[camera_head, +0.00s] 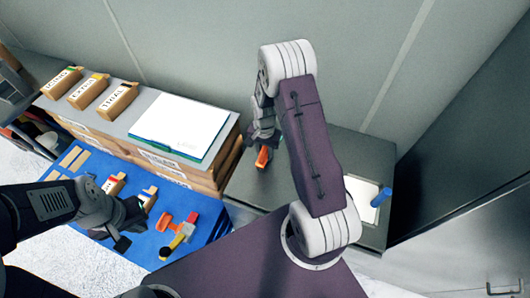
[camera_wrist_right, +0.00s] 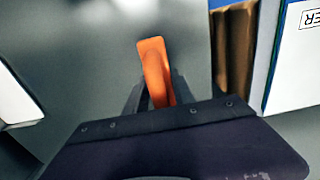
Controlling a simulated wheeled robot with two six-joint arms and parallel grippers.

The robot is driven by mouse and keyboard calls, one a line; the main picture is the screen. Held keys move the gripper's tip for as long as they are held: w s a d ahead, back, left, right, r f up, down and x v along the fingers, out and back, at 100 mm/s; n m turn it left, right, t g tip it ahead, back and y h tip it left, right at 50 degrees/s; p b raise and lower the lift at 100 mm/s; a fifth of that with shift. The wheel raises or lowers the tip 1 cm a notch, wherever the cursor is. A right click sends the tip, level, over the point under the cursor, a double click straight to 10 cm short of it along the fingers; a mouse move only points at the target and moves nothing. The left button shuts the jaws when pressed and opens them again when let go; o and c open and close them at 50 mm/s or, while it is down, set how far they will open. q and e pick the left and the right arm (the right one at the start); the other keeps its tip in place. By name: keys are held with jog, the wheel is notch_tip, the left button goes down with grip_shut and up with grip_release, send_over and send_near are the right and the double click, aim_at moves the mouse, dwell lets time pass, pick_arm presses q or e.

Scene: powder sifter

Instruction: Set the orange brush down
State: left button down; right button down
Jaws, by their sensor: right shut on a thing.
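The orange brush (camera_head: 262,157) is in my right gripper (camera_head: 257,143), over the dark grey table just right of the wooden boxes. In the right wrist view the orange brush (camera_wrist_right: 153,62) sticks out between the dark fingers of my right gripper (camera_wrist_right: 153,98), which are shut on it. Its lower part is hidden by the gripper, and I cannot tell whether it touches the table. My left gripper (camera_head: 128,226) hangs empty above the blue mat (camera_head: 212,222); its finger gap is not clear.
The grey table (camera_head: 258,188) has free room around the brush. A white sheet with a blue object (camera_head: 381,197) lies at its right. A white board (camera_head: 180,126) and several labelled blocks (camera_head: 118,99) sit on the boxes. An orange piece (camera_head: 165,221) and a yellow-handled tool (camera_head: 178,241) lie on the mat.

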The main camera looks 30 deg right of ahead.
jog(key=shift+f, duration=0.55)
jog(key=shift+w+f, duration=0.2)
jog(key=shift+s+f, duration=0.1)
jog(key=c, duration=1.1)
grip_release()
jog(key=shift+o, duration=0.2)
